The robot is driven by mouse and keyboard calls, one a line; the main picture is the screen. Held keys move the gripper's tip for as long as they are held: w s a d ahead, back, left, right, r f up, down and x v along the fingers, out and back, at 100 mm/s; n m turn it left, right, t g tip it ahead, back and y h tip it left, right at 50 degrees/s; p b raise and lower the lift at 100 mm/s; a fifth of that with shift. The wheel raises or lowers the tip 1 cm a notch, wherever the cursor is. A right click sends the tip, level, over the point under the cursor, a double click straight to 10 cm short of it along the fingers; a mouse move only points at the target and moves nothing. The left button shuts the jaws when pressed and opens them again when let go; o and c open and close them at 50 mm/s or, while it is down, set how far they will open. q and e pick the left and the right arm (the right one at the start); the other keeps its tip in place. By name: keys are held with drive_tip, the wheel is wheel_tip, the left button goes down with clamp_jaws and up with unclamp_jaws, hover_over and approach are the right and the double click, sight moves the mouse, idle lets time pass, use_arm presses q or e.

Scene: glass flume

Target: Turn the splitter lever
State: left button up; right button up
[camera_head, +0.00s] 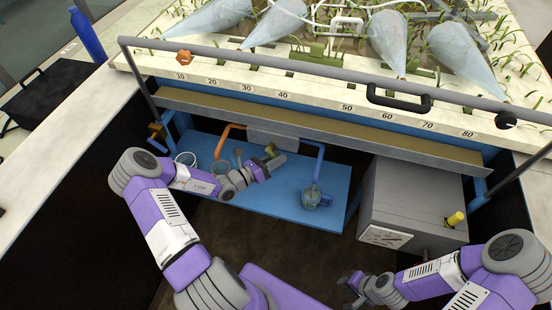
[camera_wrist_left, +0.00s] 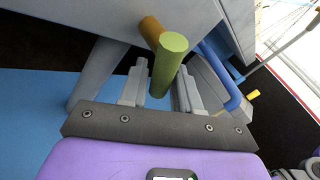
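The splitter lever shows as a short yellow-green handle (camera_wrist_left: 168,66) on a brown stub in the left wrist view. In the head view its green end (camera_head: 270,149) shows beside a grey box under the flume. My left gripper (camera_head: 266,162) is at the lever. In the left wrist view its two fingers (camera_wrist_left: 160,92) stand apart, with the handle's end between them and visible gaps on both sides. Contact cannot be made out. My right gripper (camera_head: 351,289) is low in front of the grey cabinet, fingers apart and empty.
A blue shelf (camera_head: 245,200) carries a glass jug (camera_head: 312,196) and a white cup. Orange and blue pipes (camera_head: 318,160) flank the grey box (camera_head: 273,137). A grey cabinet (camera_head: 410,195) with a yellow knob (camera_head: 455,219) stands right. The flume rail (camera_head: 330,71) runs above.

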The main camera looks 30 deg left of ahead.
use_arm(q)
clamp_jaws()
drive_tip(key=shift+g+p, duration=0.3)
drive_tip(key=shift+p, duration=0.25)
drive_tip(key=m+g+p, duration=0.1)
drive_tip(key=p, duration=0.2)
drive_tip(key=a+m+y+p, duration=0.1)
drive_tip(key=p, duration=0.2)
drive_tip(key=shift+s+a+f+m+g, duration=0.1)
drive_tip(key=shift+s+a+m+g, duration=0.05)
drive_tip(key=shift+m+g, duration=0.25)
drive_tip(key=shift+s+a+f+m+g+y+p, duration=0.15)
drive_tip(key=shift+a+m+g+y+p, duration=0.1)
drive_tip(key=shift+m+y+p, duration=0.3)
drive_tip(key=shift+w+a+f+m+g+y+p, duration=0.15)
drive_tip(key=shift+a+m+y+p, duration=0.15)
drive_tip(key=shift+p, duration=0.35)
drive_tip(key=shift+s, duration=0.1)
drive_tip(key=shift+o, duration=1.7)
unclamp_jaws()
drive_tip(key=shift+s, duration=0.1)
